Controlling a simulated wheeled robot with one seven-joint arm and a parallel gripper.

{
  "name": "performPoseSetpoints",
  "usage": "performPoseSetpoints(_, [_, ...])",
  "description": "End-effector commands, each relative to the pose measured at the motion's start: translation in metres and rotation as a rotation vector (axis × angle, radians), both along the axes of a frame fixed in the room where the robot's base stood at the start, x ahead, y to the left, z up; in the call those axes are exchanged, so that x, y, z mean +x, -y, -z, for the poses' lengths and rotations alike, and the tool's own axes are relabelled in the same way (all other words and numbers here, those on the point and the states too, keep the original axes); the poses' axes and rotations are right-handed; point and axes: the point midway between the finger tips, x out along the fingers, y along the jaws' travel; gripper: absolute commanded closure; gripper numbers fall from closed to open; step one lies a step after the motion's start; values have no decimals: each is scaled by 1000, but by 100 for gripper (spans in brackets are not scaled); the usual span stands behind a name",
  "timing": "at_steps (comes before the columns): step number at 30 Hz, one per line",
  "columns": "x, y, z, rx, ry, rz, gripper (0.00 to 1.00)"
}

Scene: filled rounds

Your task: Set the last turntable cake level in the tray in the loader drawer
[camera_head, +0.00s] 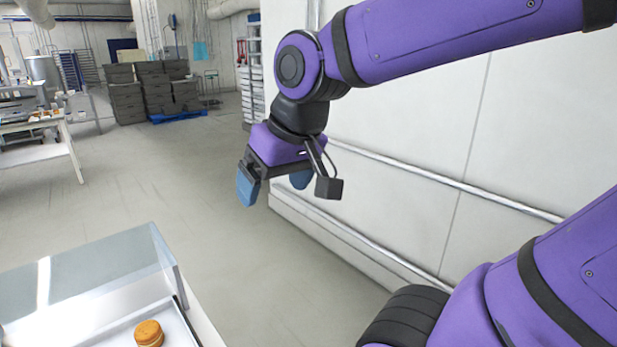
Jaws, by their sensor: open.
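A small round golden-brown cake (149,333) with a pale band around its side sits at the bottom left of the head view. It rests on a white surface (181,333) beside a clear guard. I cannot tell whether this surface is the turntable or the tray. No loader drawer can be made out. My gripper (273,189) hangs in the air near the middle, pointing down, with its blue fingers apart and nothing between them. It is well above and to the right of the cake, not touching anything.
A clear guard (100,285) stands along the station at the lower left. A white wall with a metal rail (440,178) runs along the right. Grey crates (150,92) and a work table (40,150) stand farther back. The floor (190,190) between is clear.

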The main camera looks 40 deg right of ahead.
Motion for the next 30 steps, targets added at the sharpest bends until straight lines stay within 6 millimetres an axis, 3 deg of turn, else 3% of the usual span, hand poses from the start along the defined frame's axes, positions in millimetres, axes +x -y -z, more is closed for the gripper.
performPoseSetpoints(3, [-24, 13, -10, -41, 45, 8, 9])
performPoseSetpoints(9, [-45, 22, -15, -85, 74, 11, 9])
performPoseSetpoints(30, [-48, 23, -16, -90, 76, 10, 9])
